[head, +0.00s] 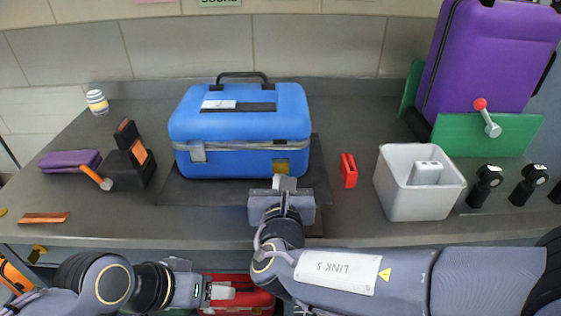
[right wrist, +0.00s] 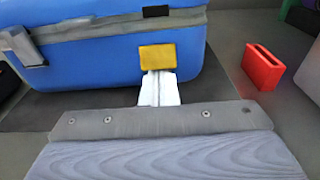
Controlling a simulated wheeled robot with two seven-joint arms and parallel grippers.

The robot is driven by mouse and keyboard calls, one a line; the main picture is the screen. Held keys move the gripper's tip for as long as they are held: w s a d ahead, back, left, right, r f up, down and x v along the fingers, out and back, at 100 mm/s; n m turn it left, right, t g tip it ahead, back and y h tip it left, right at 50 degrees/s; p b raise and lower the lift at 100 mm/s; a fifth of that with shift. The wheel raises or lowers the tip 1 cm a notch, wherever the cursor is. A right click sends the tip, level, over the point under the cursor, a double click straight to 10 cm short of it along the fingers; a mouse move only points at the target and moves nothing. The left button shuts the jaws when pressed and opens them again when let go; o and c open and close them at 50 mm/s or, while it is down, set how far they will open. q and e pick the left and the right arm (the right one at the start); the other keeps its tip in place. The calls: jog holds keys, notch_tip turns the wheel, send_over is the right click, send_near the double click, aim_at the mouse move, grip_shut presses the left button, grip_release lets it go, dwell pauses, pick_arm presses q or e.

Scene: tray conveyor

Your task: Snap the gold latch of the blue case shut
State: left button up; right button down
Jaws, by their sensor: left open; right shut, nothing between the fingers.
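The blue case (head: 240,125) stands upright on a dark mat, its lid down. Its gold latch (head: 281,166) is at the front right. In the right wrist view the gold latch (right wrist: 157,57) sits low on the front, below the grey rim and apart from a small black piece (right wrist: 155,11) above it. A silver latch (head: 197,151) is at the front left and reaches up to the rim. My right gripper (head: 285,183) is shut and empty, its fingertips (right wrist: 160,88) just below the gold latch; I cannot tell whether they touch it. My left gripper (head: 222,291) is open, low before the table.
A red holder (head: 349,170) and a white bin (head: 418,188) stand right of the case. A black block (head: 131,162) with an orange-handled tool and a purple case (head: 70,161) are at left. A green stand with a purple suitcase (head: 486,60) is at far right.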

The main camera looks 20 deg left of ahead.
aim_at(280, 163)
jog(key=shift+r+p, duration=1.3)
jog(key=shift+r, duration=0.55)
jog(key=shift+s+f, duration=0.1)
jog(key=shift+s, duration=0.05)
jog(key=shift+b+v, duration=0.3)
jog(key=shift+v, duration=1.55)
jog(key=shift+f, duration=0.2)
